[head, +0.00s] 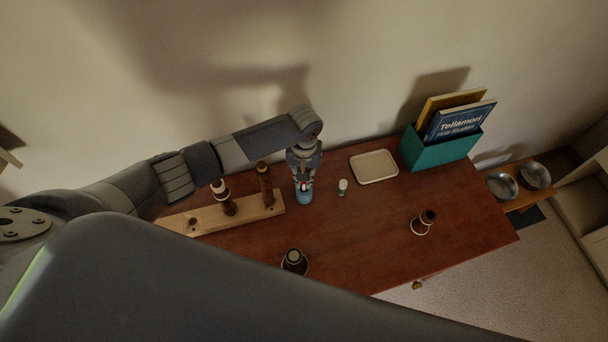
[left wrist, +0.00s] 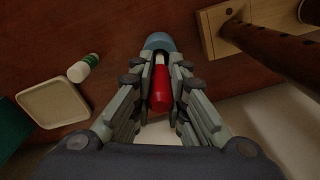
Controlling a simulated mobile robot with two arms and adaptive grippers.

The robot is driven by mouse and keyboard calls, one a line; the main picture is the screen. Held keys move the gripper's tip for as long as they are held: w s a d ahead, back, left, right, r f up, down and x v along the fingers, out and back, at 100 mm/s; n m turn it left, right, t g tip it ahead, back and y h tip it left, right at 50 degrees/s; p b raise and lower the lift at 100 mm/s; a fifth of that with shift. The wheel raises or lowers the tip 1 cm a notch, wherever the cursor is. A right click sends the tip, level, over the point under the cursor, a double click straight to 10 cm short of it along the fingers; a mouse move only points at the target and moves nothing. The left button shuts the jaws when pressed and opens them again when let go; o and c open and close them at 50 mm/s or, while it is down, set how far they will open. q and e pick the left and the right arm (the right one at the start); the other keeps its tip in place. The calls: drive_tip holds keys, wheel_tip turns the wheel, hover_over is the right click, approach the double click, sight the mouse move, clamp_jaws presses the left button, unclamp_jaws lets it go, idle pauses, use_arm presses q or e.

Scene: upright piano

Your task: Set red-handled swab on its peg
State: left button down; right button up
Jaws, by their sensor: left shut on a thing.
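My left gripper (head: 304,184) is above the brown tabletop, pointing down, shut on the red-handled swab (left wrist: 159,90). In the left wrist view the red handle lies between the fingers of the left gripper (left wrist: 156,70), with a pale part beyond it. A blue-grey cylinder (head: 304,198) shows just below the fingertips; it also shows in the left wrist view (left wrist: 159,41). I cannot tell whether the swab is inside it or attached. The pale wooden peg rack (head: 252,211) is left of the gripper, with dark wooden pieces (head: 265,185) standing on it. My right gripper is not in view.
A small white bottle with a green part (head: 342,187) stands just right of the gripper. Beyond are a cream tray (head: 374,167) and a teal book box (head: 440,151). Dark wooden pieces stand at the front (head: 294,262) and right (head: 421,224). The table between them is clear.

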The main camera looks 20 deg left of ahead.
use_arm(q)
drive_tip(key=shift+f, duration=0.2)
drive_tip(key=c, duration=1.5)
unclamp_jaws()
wheel_tip(320, 180, up, 12)
